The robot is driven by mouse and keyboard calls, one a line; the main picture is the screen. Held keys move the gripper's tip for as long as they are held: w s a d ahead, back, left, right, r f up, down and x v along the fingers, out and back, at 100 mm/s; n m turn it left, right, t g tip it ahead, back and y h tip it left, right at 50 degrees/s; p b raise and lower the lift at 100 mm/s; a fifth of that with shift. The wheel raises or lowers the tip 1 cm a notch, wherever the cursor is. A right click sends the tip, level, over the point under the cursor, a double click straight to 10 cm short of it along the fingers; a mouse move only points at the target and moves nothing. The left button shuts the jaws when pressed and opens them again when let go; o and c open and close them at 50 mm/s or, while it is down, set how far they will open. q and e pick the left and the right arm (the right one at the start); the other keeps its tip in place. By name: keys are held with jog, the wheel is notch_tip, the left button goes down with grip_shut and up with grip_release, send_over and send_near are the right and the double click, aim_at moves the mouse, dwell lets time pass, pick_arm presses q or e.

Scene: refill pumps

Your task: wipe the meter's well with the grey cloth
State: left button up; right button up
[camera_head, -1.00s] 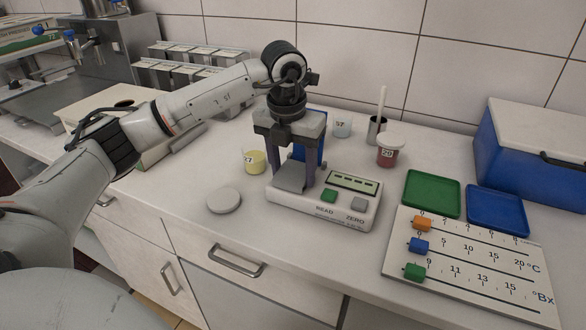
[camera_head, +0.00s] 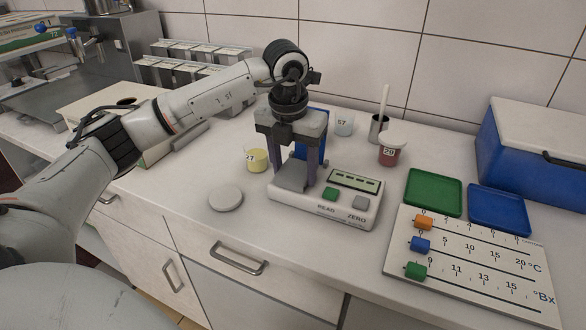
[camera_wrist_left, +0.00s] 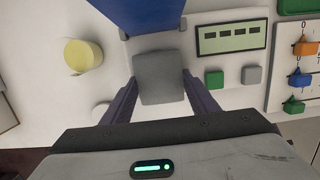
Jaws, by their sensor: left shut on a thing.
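The meter (camera_head: 322,207) is a white box with a display, a green READ button and a grey ZERO button. A blue upright panel (camera_head: 318,118) stands at its back and also shows in the wrist view (camera_wrist_left: 139,14). My left gripper (camera_head: 291,180) points down over the meter's left part. It is shut on the grey cloth (camera_head: 290,176), a folded pad between the fingertips, also seen in the wrist view (camera_wrist_left: 160,77). The cloth is at the meter's top; the well is hidden beneath it, and I cannot tell whether they touch. My right gripper is not in view.
A yellow-filled cup (camera_head: 257,160) and a round white disc (camera_head: 226,198) stand left of the meter. A cup marked 57 (camera_head: 343,126) and a red-filled jar (camera_head: 391,151) are behind it. Green (camera_head: 433,194) and blue trays and a slider board (camera_head: 470,262) lie right.

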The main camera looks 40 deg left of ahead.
aim_at(295, 171)
pick_arm(q)
jog(key=shift+w, duration=0.2)
jog(key=shift+s, duration=0.2)
jog(key=shift+s+d, duration=0.1)
jog(key=shift+s, duration=0.4)
jog(key=shift+w, duration=0.2)
jog(key=shift+w, duration=0.4)
notch_tip(295, 171, up, 6)
jog(key=p, duration=0.4)
jog(key=shift+p, duration=0.4)
jog(key=shift+r, duration=1.05)
